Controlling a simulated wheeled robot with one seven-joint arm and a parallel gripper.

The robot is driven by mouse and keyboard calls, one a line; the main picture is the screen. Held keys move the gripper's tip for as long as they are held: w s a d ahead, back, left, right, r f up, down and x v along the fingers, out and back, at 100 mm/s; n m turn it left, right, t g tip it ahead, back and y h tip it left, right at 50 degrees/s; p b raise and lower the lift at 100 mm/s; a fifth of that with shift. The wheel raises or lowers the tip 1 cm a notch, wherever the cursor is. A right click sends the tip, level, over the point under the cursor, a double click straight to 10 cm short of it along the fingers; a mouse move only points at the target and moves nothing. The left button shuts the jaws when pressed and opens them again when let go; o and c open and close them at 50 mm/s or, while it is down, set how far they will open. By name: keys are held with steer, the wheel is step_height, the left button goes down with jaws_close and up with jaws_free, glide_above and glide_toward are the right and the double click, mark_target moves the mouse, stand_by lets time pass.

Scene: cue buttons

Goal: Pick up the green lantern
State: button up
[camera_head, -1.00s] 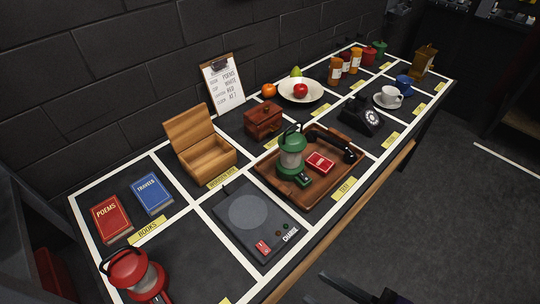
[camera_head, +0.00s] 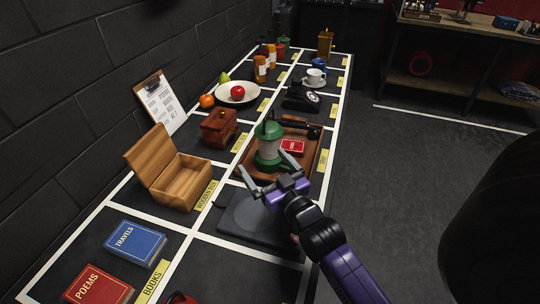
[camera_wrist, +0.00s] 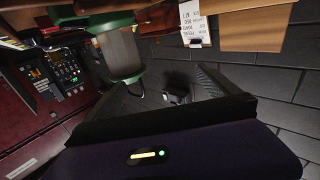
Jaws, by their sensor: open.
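The green lantern (camera_head: 268,147) stands upright on the wooden tray (camera_head: 244,166), with a pale clear middle. My gripper (camera_head: 262,161) is open and empty at the near side of the lantern, its two fingers pointing towards it. In the head view the fingertips overlap the lantern's lower part; I cannot tell whether they touch it. In the wrist view the lantern (camera_wrist: 120,60) shows at upper left, near the left finger, rather than centred between the fingers. The lantern's base is partly hidden by my gripper.
A red box (camera_head: 292,147) and a black telephone handset (camera_head: 300,124) share the tray. A dark flat device (camera_head: 240,215) lies below my gripper. An open wooden box (camera_head: 180,182) and a brown chest (camera_head: 218,127) stand to the left.

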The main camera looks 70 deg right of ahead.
mark_target(273, 141)
steer(key=d, duration=0.3)
steer(key=d+m+g+h, duration=0.1)
steer(key=d, duration=0.2)
steer(key=w+d+m, duration=0.1)
steer(key=d, duration=0.2)
steer(key=shift+d+f+g+h+b, duration=0.2)
steer(key=shift+f+g+h+b, duration=0.2)
steer(key=shift+p+x, duration=0.35)
steer(key=shift+x, duration=3.4)
steer(key=c, duration=2)
steer(key=shift+r, duration=0.15)
steer(key=shift+c, duration=0.3)
steer(key=shift+r, duration=0.1)
